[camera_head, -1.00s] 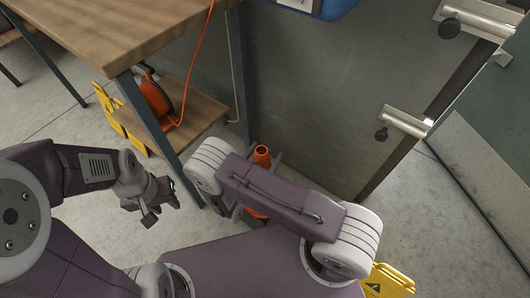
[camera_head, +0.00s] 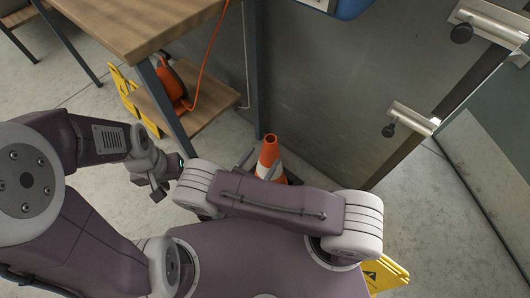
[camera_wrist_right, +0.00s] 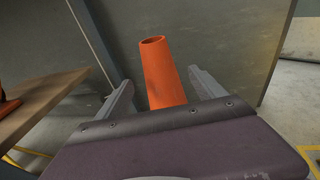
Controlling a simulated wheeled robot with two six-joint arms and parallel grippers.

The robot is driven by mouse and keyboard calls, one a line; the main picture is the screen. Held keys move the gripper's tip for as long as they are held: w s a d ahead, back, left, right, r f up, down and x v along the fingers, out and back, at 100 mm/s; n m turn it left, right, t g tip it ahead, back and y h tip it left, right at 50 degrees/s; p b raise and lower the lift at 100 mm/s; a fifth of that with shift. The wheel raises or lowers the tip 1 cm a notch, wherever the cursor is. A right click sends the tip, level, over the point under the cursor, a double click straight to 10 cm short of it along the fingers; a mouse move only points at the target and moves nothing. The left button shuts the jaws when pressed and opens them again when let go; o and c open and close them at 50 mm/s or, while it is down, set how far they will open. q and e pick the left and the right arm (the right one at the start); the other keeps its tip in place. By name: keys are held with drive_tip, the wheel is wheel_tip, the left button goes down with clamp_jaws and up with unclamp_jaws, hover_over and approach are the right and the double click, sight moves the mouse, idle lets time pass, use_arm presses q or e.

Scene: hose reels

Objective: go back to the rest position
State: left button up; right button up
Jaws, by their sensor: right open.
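My right gripper (camera_head: 262,166) is mostly hidden behind my own right arm in the head view; its grey finger tips show beside the traffic cone. In the right wrist view its two fingers (camera_wrist_right: 160,82) are apart and empty, with the orange cone (camera_wrist_right: 165,75) showing between and beyond them. I cannot tell how far the cone is from the fingers. My left gripper (camera_head: 157,186) is a small dark shape at the end of the left arm, beside the shelf's front leg in the picture. Its jaw opening is not clear.
The orange and white cone (camera_head: 268,154) stands on the floor by the grey panel (camera_head: 320,100). A wooden table (camera_head: 135,22) with a lower shelf (camera_head: 205,108) holding an orange hose reel (camera_head: 172,84) is at the left. A yellow sign (camera_head: 384,274) is at the lower right.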

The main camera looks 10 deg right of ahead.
idle(0.8)
drive_tip(key=w+d+r+m+g+h, duration=0.2)
drive_tip(key=w+d+r+m+g, duration=0.1)
drive_tip(key=w+d+r+m, duration=0.25)
drive_tip(key=s+d+r+m+g, duration=0.3)
drive_tip(key=d+r+m+g, duration=0.45)
drive_tip(key=d, duration=0.25)
drive_tip(key=s+d+r+m+g+y, duration=0.2)
drive_tip(key=s+d+m+g+y, duration=0.15)
drive_tip(key=s+d+m, duration=0.35)
drive_tip(key=s+a+f+m+t+y, duration=0.2)
drive_tip(key=s+a+m+y, duration=0.4)
drive_tip(key=a+m+y, duration=0.45)
wheel_tip(320, 180, up, 35)
drive_tip(key=w+a+n+t+h+p, duration=0.1)
drive_tip(key=w+a+n+p, duration=0.1)
drive_tip(key=p, duration=3.3)
drive_tip(key=shift+r+p, duration=0.2)
drive_tip(key=shift+p, duration=0.2)
